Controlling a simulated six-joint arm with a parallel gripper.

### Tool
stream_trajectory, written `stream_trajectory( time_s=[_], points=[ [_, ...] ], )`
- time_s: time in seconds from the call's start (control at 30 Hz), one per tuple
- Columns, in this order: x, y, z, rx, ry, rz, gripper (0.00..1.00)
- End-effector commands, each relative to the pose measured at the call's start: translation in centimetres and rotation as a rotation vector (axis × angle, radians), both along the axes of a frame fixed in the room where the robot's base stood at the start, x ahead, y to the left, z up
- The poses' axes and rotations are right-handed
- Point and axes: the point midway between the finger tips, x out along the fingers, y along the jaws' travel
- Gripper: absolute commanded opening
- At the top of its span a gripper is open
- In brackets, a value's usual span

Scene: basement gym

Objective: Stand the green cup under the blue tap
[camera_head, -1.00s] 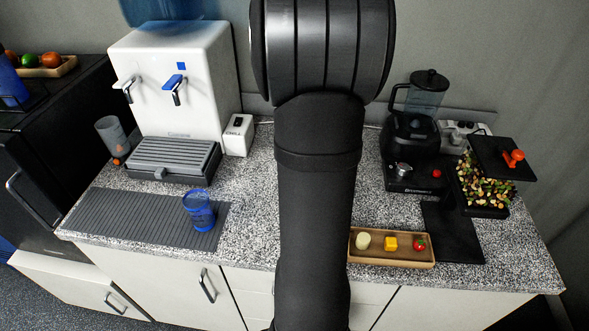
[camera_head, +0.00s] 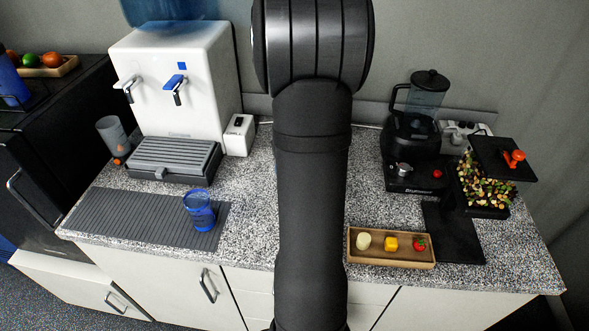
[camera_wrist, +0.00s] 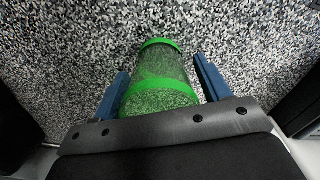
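The green cup (camera_wrist: 162,72) shows in the wrist view, a clear cup with green bands at both ends, over the speckled counter. My gripper (camera_wrist: 163,65) has its two blue fingers on either side of the cup, spread apart, with a narrow gap showing at the right finger. In the head view the cup and my gripper are hidden behind my arm. The blue tap (camera_head: 174,83) is the right one of two taps on the white water dispenser (camera_head: 207,95). The grey drip tray (camera_head: 172,158) below it has nothing standing on it.
A blue cup (camera_head: 199,211) stands on the grey ribbed mat (camera_head: 130,215) in front of the tray. A grey cup (camera_head: 112,134) is left of the dispenser. A wooden tray with food (camera_head: 391,262) and a blender (camera_head: 415,145) are on the right.

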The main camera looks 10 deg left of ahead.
Motion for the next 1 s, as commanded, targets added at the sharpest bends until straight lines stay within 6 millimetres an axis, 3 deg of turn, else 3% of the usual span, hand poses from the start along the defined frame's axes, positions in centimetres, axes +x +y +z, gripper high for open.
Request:
stream_trajectory(
  time_s=[0.37,0.47,0.8,1.0],
  points=[
    [0.1,0.0,0.5,0.0,-0.003,0.0,0.73],
    [0.1,0.0,1.9,0.001,-0.005,0.0,0.73],
    [0.1,0.0,9.0,0.002,-0.005,0.0,0.73],
    [0.0,0.0,11.7,0.001,-0.001,0.0,0.73]
  ],
)
